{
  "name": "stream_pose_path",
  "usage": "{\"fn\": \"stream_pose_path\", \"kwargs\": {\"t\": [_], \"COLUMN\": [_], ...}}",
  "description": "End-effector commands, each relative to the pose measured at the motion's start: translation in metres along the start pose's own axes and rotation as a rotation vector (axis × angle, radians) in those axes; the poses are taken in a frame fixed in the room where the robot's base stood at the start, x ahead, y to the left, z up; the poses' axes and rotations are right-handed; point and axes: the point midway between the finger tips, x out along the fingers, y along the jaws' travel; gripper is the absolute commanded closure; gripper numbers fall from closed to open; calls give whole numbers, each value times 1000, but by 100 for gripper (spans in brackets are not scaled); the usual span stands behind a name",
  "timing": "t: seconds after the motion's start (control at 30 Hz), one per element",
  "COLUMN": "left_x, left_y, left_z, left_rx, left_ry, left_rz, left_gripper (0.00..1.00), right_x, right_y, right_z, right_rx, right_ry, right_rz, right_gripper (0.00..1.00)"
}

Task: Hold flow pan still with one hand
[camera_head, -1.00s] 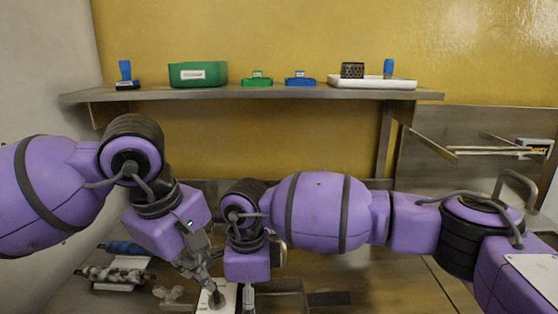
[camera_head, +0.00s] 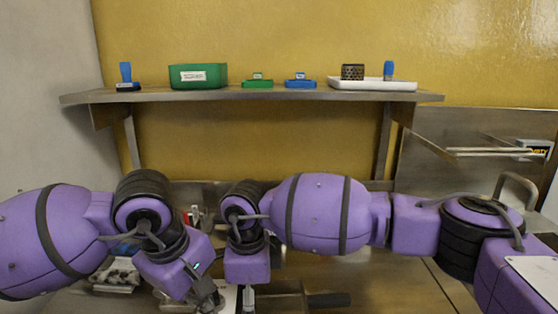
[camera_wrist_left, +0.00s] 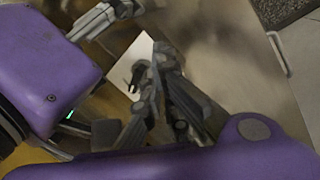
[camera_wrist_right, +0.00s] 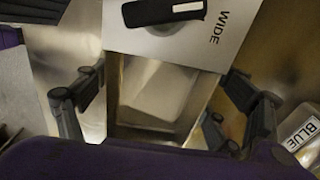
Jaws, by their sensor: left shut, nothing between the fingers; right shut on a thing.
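In the right wrist view, a rectangular steel pan-like piece (camera_wrist_right: 160,95), which I take for the flow pan, lies between the fingers of my right gripper (camera_wrist_right: 165,105). The gripper is shut on it, with one finger along each side. Beside it is a white plate (camera_wrist_right: 222,52) marked WIDE with a black lever (camera_wrist_right: 160,12). In the head view my right gripper (camera_head: 248,298) points down, and its hold is hidden. My left gripper (camera_wrist_left: 155,80) is shut and empty, close to a white plate (camera_wrist_left: 136,56); contact cannot be told. It is partly visible in the head view (camera_head: 212,303).
A wall shelf (camera_head: 250,93) holds a green bin (camera_head: 197,75), small green and blue pieces, and a white tray (camera_head: 372,85). A dark-handled bar (camera_head: 325,299) lies right of my right gripper. A BLUE label (camera_wrist_right: 302,135) shows at the right. My arms hide much of the bench.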

Motion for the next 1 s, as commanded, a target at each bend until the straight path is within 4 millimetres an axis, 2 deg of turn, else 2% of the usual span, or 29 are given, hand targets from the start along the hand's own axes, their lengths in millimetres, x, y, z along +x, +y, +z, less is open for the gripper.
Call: {"fn": "stream_pose_path", "kwargs": {"t": [1.0], "left_x": [2], "left_y": [10], "left_z": [-2], "left_rx": [0], "left_ry": [0], "left_rz": [0], "left_gripper": [100], "right_x": [-1], "right_y": [0], "right_z": [0], "right_rx": [0], "right_ry": [-1], "right_rz": [-1], "right_gripper": [56]}}
